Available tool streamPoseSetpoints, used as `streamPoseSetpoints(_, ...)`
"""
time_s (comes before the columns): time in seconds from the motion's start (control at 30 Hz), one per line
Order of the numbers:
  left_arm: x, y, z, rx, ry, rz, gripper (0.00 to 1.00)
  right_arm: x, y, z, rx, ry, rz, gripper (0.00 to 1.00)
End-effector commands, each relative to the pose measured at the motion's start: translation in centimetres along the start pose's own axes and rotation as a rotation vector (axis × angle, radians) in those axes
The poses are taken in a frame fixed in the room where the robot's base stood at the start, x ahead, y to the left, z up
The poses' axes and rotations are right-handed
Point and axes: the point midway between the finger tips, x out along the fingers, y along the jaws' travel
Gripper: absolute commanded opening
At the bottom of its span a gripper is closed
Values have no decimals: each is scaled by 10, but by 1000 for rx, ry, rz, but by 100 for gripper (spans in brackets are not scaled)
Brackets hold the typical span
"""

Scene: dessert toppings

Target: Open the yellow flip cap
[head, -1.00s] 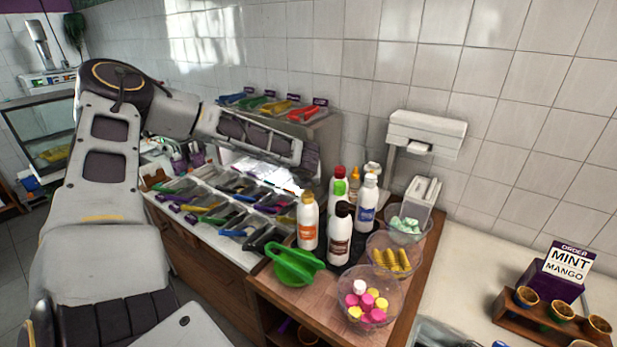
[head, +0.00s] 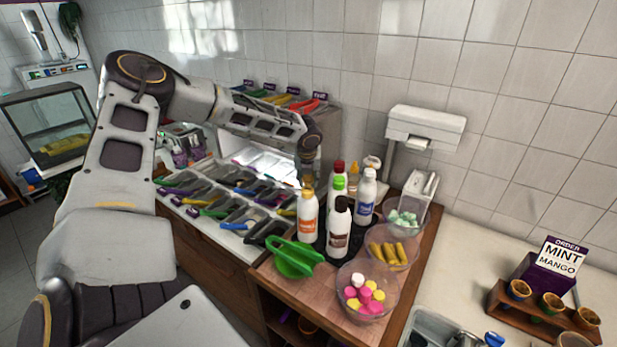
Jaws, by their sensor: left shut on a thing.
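The white bottle with an orange label (head: 308,217) stands upright at the left front of the bottle group on the wooden counter. Its yellow flip cap (head: 307,192) is at the top, and I cannot make out whether its lid is raised. My left gripper (head: 307,181) points down right over this cap, shut on it. The fingers are small and dark here, so the exact grip is hard to see. My right gripper is not in view.
A brown-capped bottle (head: 339,228) stands close on the right; green-capped (head: 338,200) and blue-labelled (head: 365,196) bottles stand behind. A green scoop-like item (head: 293,260) lies in front. Bowls of toppings (head: 366,292) line the right. Topping trays (head: 235,195) lie to the left.

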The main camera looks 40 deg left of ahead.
Motion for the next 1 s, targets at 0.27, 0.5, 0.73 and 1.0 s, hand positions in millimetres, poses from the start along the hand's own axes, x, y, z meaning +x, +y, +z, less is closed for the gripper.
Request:
streamPoseSetpoints(0.27, 4, 0, 1, -2, 105, -1, 12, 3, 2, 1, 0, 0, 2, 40)
streamPoseSetpoints(0.5, 9, 0, 0, -2, 208, 0, 12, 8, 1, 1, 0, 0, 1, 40)
streamPoseSetpoints(0.73, 12, 0, -1, -2, 304, 0, 12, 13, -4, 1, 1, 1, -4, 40)
streamPoseSetpoints(1.0, 14, 0, -2, 0, 375, -1, 12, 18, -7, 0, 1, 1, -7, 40)
